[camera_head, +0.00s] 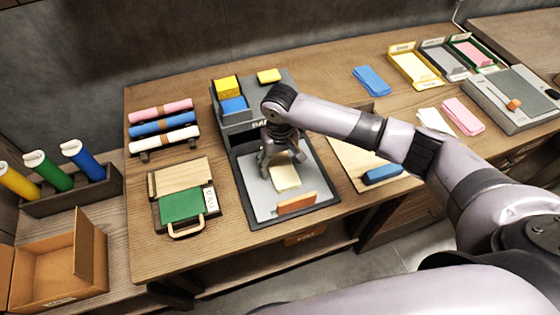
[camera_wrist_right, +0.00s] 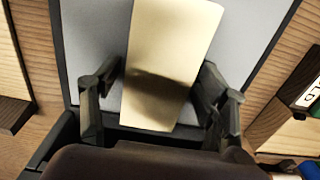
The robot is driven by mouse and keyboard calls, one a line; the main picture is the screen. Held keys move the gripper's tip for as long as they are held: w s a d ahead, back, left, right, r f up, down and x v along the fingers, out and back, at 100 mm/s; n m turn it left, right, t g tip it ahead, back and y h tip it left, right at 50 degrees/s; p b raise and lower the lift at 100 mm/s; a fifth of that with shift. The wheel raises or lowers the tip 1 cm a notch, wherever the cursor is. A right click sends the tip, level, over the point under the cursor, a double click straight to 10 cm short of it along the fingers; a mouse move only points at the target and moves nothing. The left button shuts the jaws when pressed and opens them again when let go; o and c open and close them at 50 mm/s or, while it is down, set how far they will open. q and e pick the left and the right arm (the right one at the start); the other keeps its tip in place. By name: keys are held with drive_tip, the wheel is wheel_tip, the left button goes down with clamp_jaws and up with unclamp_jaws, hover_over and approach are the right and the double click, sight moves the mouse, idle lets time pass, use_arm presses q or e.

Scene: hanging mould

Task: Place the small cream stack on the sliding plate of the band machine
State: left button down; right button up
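The small cream stack (camera_head: 285,177) lies on the grey sliding plate (camera_head: 262,198) of the band machine (camera_head: 238,121). My right gripper (camera_head: 281,160) is low over the plate, at the stack's far end. In the right wrist view the cream stack (camera_wrist_right: 172,45) lies between the two fingers of my right gripper (camera_wrist_right: 160,72), over the grey plate (camera_wrist_right: 95,30). The fingers stand apart on either side of the stack, with a narrow gap at the left one; contact at the right one is unclear. A dark shadow crosses the stack. My left gripper is not in view.
An orange block (camera_head: 297,203) stands at the plate's near edge. Yellow (camera_head: 227,86) and blue (camera_head: 233,105) stacks sit on the machine top. A green-topped board (camera_head: 182,205) lies to the left, a blue-handled tool (camera_head: 382,174) to the right. My right arm spans the table's right side.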

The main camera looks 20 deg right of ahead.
sight(280, 164)
drive_tip(key=shift+o, duration=0.6)
drive_tip(key=shift+r, duration=0.1)
drive_tip(key=shift+r, duration=0.4)
wheel_tip(280, 164, up, 11)
drive_tip(key=shift+r+b, duration=0.15)
drive_tip(key=shift+b, duration=0.3)
